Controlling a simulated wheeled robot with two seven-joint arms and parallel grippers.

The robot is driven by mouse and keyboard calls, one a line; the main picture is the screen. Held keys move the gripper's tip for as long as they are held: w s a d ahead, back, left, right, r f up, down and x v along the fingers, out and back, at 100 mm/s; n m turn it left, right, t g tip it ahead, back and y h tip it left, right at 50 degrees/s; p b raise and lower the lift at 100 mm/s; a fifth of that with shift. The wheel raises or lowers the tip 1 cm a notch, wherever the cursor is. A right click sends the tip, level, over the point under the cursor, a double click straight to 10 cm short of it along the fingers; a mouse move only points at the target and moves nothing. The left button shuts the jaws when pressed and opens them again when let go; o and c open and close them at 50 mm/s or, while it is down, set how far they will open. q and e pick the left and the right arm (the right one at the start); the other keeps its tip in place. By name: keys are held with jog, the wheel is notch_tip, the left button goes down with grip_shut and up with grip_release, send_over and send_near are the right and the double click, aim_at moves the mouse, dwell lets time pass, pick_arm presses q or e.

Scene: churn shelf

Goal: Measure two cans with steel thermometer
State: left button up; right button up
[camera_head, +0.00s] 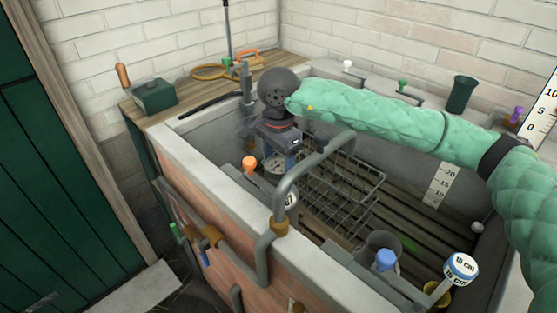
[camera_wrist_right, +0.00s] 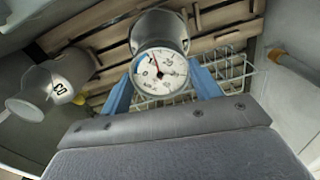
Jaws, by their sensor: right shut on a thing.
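My right gripper (camera_head: 284,152) reaches down into the stone trough from the green-sleeved arm. In the right wrist view its blue fingers (camera_wrist_right: 162,88) stand either side of the thermometer's round white dial (camera_wrist_right: 158,73), and it is shut on the thermometer. The dial faces the camera; the stem is hidden. A grey metal can (camera_wrist_right: 160,28) shows directly behind the dial; I cannot tell whether the stem is in it. Another grey can (camera_wrist_right: 38,92) with a numbered label lies to the left in that view. In the head view a can (camera_head: 380,243) stands near the front of the trough. My left gripper is not in view.
A wire basket (camera_head: 343,190) stands in the trough beside my right gripper. A curved grey pipe (camera_head: 283,187) arches over the near wall. A round "10 cm" tag (camera_head: 462,266) is at the lower right. A dark green box (camera_head: 154,95) sits on the wooden bench behind.

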jog(key=shift+f, duration=0.35)
dwell(0.5)
jog(key=o, duration=1.4)
jog(key=shift+o, duration=0.2)
jog(key=shift+r, duration=0.1)
notch_tip(320, 180, up, 18)
jog(key=w+p, duration=0.1)
jog(key=p, duration=2.1)
jog(key=shift+w+f, duration=0.25)
jog(key=shift+a, duration=0.1)
